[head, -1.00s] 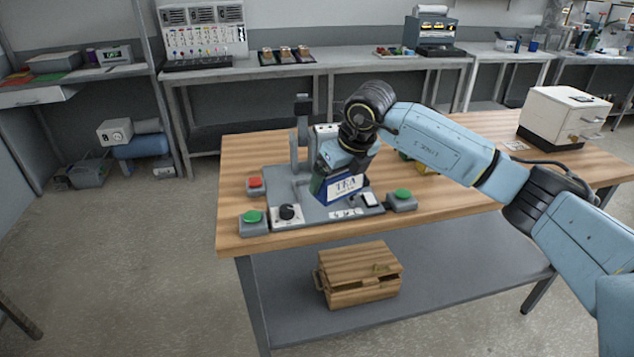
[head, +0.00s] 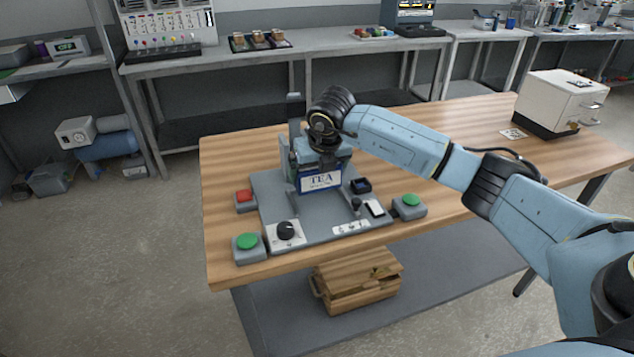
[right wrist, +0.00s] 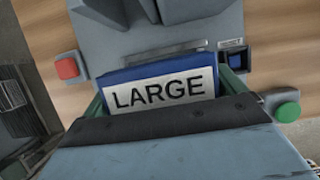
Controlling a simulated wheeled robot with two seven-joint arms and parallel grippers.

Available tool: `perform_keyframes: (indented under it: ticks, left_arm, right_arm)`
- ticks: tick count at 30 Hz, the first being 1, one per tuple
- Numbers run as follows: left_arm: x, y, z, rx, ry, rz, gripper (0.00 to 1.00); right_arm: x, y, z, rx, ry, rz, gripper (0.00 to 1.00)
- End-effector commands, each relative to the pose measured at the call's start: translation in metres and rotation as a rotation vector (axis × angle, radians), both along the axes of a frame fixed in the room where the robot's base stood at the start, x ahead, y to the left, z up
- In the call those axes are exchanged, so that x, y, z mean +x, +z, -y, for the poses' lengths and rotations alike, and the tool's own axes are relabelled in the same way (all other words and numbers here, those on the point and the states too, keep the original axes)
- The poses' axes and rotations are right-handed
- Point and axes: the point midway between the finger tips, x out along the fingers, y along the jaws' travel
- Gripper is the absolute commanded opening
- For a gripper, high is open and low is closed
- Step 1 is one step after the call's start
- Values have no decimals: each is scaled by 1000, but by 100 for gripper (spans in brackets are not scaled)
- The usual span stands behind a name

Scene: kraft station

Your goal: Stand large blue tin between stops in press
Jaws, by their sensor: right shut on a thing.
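The large blue tin (head: 320,181) has a white "TEA" label and stands roughly upright at the press (head: 270,188). In the right wrist view the tin's top (right wrist: 160,92) reads "LARGE". My right gripper (head: 322,160) is shut on the tin from above, with a green finger on each side of it in the wrist view. The tin is over the press's grey base, in front of its column. The stops are hard to make out, and I cannot tell whether the tin's bottom touches the base. My left gripper is out of view.
A red button (head: 244,196) and two green buttons, left (head: 247,242) and right (head: 411,201), flank the press. A dial (head: 286,231) sits at its front left. A white cabinet (head: 560,98) stands at the table's far right. A wooden box (head: 357,281) is on the lower shelf.

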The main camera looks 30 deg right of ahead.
Motion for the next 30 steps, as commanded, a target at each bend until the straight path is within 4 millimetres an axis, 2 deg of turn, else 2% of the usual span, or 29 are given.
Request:
perform_keyframes:
  ticks: [7, 11, 18, 19, 26, 30]
  left_arm:
    - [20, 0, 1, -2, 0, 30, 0]
    - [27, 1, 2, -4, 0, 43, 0]
    - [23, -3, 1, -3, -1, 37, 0]
    - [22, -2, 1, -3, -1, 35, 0]
    - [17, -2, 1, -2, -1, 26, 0]
    - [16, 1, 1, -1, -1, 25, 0]
  right_arm:
    - [-1, -33, 0, 0, 0, -2, 66]
    - [0, -35, 0, 0, 0, 1, 66]
    - [0, -38, 0, 0, 1, 0, 66]
    - [0, -39, 0, 0, 1, -1, 98]
    - [0, -37, 0, 0, 1, -2, 100]
    - [-2, -29, 0, -1, 1, 1, 100]
